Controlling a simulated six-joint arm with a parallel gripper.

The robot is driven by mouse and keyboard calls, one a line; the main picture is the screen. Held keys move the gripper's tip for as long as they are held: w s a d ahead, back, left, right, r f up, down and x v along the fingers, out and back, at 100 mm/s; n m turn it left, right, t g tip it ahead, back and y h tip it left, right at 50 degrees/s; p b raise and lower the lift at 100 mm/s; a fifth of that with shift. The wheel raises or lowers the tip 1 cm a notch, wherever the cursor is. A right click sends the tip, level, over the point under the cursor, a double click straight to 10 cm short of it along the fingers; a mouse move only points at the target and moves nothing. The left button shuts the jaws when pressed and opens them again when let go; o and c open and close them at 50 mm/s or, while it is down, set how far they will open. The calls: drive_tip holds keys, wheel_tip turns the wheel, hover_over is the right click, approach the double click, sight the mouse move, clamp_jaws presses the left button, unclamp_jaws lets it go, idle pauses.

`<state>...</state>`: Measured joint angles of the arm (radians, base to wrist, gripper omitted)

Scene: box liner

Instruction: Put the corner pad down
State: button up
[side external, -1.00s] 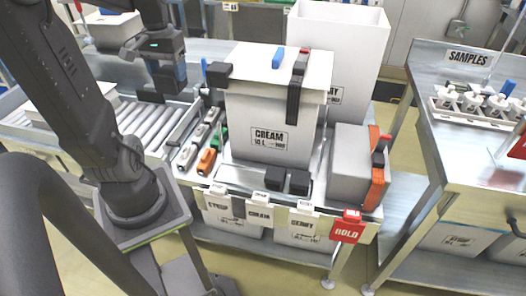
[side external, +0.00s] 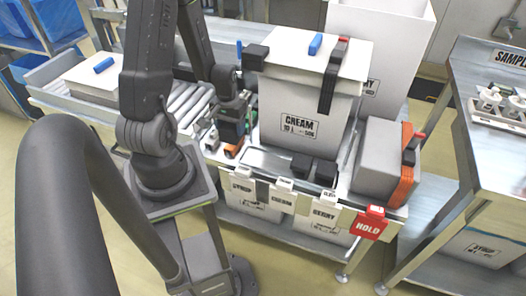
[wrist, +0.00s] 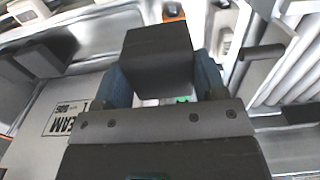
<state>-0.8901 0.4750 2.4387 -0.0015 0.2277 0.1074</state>
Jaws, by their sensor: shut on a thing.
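My gripper (wrist: 155,85) is shut on a dark corner pad (wrist: 157,58), a black block held between the two blue-grey fingers in the wrist view. In the side view my gripper (side external: 233,128) is low, just left of the white CREAM box (side external: 285,125); the pad there is hard to tell from the dark fingers. Another black corner pad (side external: 257,57) sits at the left corner of the box's lid. Whether the held pad touches the bench is not clear.
An orange-capped item (side external: 234,149) lies close by my gripper. A grey box with an orange strap (side external: 382,160) lies right of the CREAM box, and a tall white box (side external: 395,70) stands behind. The roller conveyor (side external: 190,100) is at the left; a red HOLD tag (side external: 369,223) hangs in front.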

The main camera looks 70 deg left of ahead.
drive_tip(key=w+d+f, duration=0.1)
drive_tip(key=w, duration=0.1)
drive_tip(key=w+d+f, duration=0.1)
drive_tip(key=w, duration=0.1)
drive_tip(key=w+d+f, duration=0.1)
drive_tip(key=w+f, duration=0.1)
drive_tip(key=shift+d+f, duration=0.1)
drive_tip(key=shift+d, duration=0.25)
drive_tip(key=shift+f, duration=2.05)
drive_tip(key=shift+f, duration=0.1)
drive_tip(key=o, duration=0.9)
